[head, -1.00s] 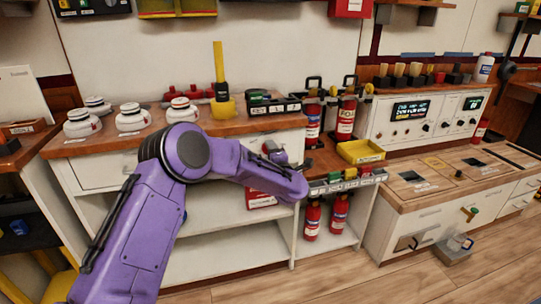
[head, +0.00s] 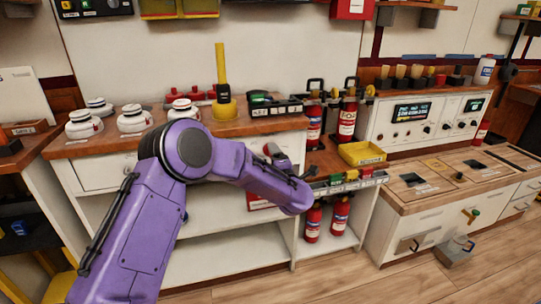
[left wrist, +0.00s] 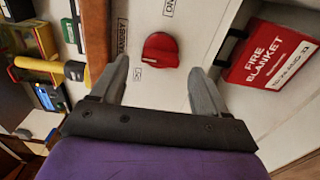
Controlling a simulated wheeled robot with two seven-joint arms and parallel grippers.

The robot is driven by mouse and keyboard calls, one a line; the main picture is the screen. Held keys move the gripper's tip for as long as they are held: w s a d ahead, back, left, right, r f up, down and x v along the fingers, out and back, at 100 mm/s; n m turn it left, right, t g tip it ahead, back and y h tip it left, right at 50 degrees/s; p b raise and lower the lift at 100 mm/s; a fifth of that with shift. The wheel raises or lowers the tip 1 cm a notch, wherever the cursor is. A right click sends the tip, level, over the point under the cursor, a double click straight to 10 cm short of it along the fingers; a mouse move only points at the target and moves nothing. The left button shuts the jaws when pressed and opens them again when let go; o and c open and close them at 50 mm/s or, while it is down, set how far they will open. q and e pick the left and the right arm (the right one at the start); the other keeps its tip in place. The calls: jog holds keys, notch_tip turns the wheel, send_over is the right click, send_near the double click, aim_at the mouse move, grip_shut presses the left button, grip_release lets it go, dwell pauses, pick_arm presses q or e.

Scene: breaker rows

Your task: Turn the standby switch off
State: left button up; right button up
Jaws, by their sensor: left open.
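The standby switch is a red round knob (left wrist: 161,49) on a pale panel in the left wrist view, with a "STANDBY" label beside it and small position labels around it. My left gripper (left wrist: 158,68) is open. Its two grey fingers are on either side of the knob's near side, with clear gaps and nothing held. I cannot tell how far the fingertips are from the panel. In the head view my purple left arm reaches to the cabinet front and hides most of the gripper. A red spot (head: 271,150) there may be the knob. My right gripper is not in view.
A red fire blanket box (left wrist: 275,55) hangs close to one finger. The wooden counter edge (left wrist: 97,40) lies on the other side. Fire extinguishers (head: 313,120) and a yellow tray (head: 361,153) stand right of my arm.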

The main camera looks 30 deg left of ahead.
pick_arm(q)
jog(key=v, duration=0.7)
jog(key=shift+d, duration=0.15)
jog(key=shift+s, duration=0.1)
